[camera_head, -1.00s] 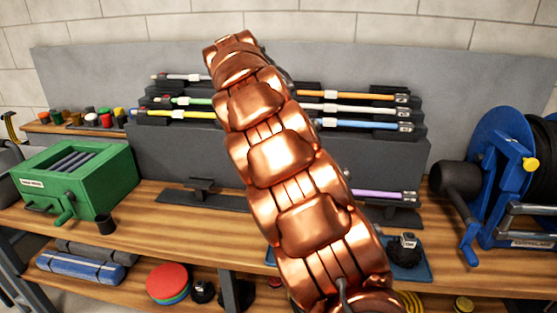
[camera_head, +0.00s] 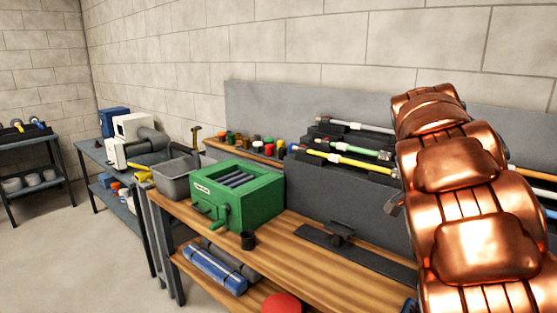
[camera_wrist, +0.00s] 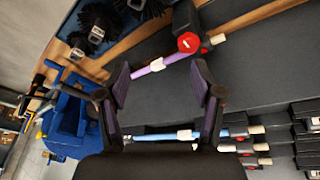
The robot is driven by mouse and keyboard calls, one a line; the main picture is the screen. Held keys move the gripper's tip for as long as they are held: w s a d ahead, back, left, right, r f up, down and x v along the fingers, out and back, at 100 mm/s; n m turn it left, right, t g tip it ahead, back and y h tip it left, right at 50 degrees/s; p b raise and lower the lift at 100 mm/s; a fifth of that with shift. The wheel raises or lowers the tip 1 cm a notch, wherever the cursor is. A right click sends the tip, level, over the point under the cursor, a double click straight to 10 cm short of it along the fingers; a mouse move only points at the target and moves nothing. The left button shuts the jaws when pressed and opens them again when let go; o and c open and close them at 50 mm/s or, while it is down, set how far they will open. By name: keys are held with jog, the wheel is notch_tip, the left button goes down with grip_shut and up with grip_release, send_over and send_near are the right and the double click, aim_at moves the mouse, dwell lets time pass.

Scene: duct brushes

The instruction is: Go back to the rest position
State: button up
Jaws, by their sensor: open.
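My gripper (camera_wrist: 161,75) is open in the wrist view, its two dark fingers apart with nothing held between them. Beyond the fingertips a purple rod (camera_wrist: 160,64) lies across the view; it looks apart from the fingers, though the depth is hard to tell. A blue rod (camera_wrist: 165,136) crosses behind the finger bases. In the head view my copper-coloured arm fills the right side and hides part of the rod rack (camera_head: 345,180). My gripper cannot be made out clearly there.
A blue reel (camera_wrist: 68,125) shows in the wrist view. The floor (camera_head: 70,260) at left is open.

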jog(key=s+a+f+n+y+p, duration=0.1)
jog(key=s+a+n, duration=0.4)
jog(key=s, duration=0.5)
jog(key=s+a+f+n+g+y+p, duration=0.1)
jog(key=s+a+f+n+p, duration=0.2)
jog(key=s, duration=0.8)
jog(key=s+a+f+n+y+p, duration=0.2)
jog(key=s+a+f+n, duration=0.2)
jog(key=s+a+n, duration=0.3)
jog(key=s+a, duration=0.2)
jog(key=s, duration=0.2)
jog(key=shift+f+g, duration=0.35)
jog(key=shift+g, duration=0.05)
